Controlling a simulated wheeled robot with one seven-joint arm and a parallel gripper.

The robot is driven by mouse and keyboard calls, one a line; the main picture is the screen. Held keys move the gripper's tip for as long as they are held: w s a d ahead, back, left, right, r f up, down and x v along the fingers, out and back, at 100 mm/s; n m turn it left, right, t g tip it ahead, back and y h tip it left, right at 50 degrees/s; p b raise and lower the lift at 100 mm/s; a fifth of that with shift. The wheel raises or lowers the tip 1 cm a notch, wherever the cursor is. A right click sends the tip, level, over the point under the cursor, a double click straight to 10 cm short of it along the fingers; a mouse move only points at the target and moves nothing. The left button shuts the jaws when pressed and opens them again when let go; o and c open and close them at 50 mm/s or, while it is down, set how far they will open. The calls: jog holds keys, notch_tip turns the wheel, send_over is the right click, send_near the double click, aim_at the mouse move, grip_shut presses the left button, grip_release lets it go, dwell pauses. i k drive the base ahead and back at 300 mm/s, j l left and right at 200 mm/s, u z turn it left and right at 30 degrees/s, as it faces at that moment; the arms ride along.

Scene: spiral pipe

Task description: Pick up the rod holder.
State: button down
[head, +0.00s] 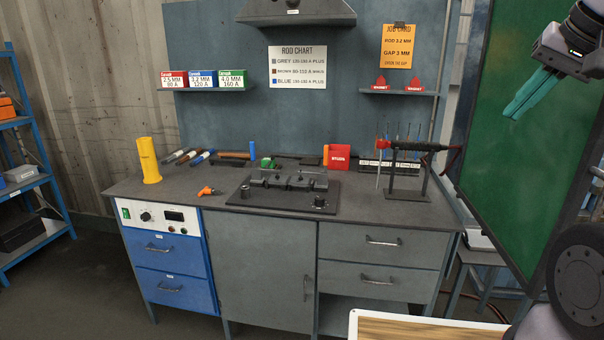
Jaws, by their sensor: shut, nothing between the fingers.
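The rod holder (412,146) has a red body with a dark end on the right. It lies roughly level across the top of a dark stand (409,195) at the right end of the workbench. A thin pale rod (379,162) points down at its left end. A red cable (452,158) shows at its right end and runs down behind the bench's right side. My gripper (512,113) has teal fingers and is in the upper right, above and to the right of the rod holder in the picture. Its fingers are shut and empty, apart from the holder.
The workbench (215,204) carries a dark fixture plate (284,208), a yellow cylinder (149,161), an orange tool (208,191) and a red box (337,157). A rack of upright rods (398,160) stands behind the stand. A green panel (525,150) rises at the right.

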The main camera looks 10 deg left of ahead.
aim_at(413, 145)
jog(key=i+j+z, duration=0.2)
jog(key=i+j, duration=0.15)
jog(key=i, duration=0.25)
jog(key=i+j+z, duration=0.15)
jog(key=i+j, duration=0.3)
jog(key=i, duration=0.15)
